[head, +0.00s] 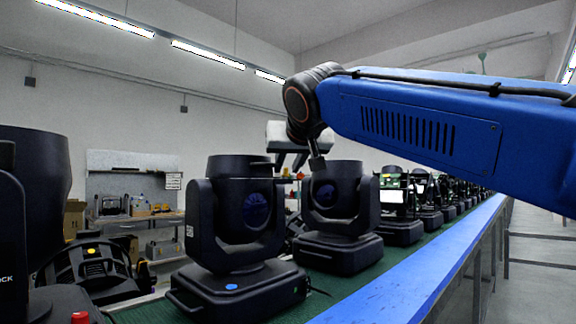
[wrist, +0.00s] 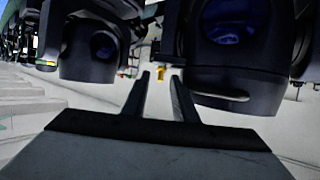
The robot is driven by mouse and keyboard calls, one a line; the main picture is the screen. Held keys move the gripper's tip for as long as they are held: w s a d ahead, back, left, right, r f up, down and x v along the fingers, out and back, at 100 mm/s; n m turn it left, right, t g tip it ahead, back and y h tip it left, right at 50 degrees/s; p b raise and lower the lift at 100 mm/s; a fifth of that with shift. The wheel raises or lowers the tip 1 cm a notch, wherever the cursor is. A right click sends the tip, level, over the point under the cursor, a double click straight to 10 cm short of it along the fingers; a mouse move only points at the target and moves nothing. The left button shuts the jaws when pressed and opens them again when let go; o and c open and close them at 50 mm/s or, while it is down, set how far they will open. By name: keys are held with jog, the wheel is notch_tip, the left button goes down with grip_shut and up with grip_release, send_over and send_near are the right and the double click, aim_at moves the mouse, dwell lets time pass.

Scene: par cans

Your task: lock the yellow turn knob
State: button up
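My gripper (head: 289,162) hangs from the blue arm above and behind the two nearest upright moving-head lights in the head view. In the wrist view its two dark fingers (wrist: 161,78) are apart with nothing between them; it is open and empty. A small yellow spot (head: 90,251) sits on a low black fixture at the left in the head view, well away from my gripper. I cannot tell whether it is the turn knob. In the wrist view a small yellow thing (wrist: 160,74) shows beyond the fingertips, apparently in the background.
The nearest upright light (head: 236,215) and the one behind it (head: 335,205) stand close to my gripper. A blue rail (head: 400,290) edges the green bench. A red knob (head: 80,317) is at lower left.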

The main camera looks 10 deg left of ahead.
jog(key=shift+c, duration=0.4)
grip_shut()
jog(key=shift+d+n+g+y, duration=0.15)
jog(key=shift+n+g+y, duration=0.15)
jog(key=shift+n, duration=0.2)
jog(key=shift+w+d+f+n+g+y, duration=0.15)
jog(key=shift+w+n+g+y, duration=0.65)
jog(key=shift+n+g, duration=1.85)
jog(key=shift+w+d+r+n+g+y, duration=0.1)
jog(key=shift+w+d+n+g+y, duration=0.2)
jog(key=shift+n+g+y, duration=1.7)
jog(key=shift+w+d+f+n+g+y, duration=0.15)
jog(key=shift+w+n+g+y, duration=0.35)
jog(key=shift+n+g, duration=2.8)
jog(key=shift+w+r+n+g+h, duration=0.1)
jog(key=shift+w+n+g+h, duration=0.1)
jog(key=shift+n+g+h, duration=0.55)
jog(key=shift+y, duration=0.25)
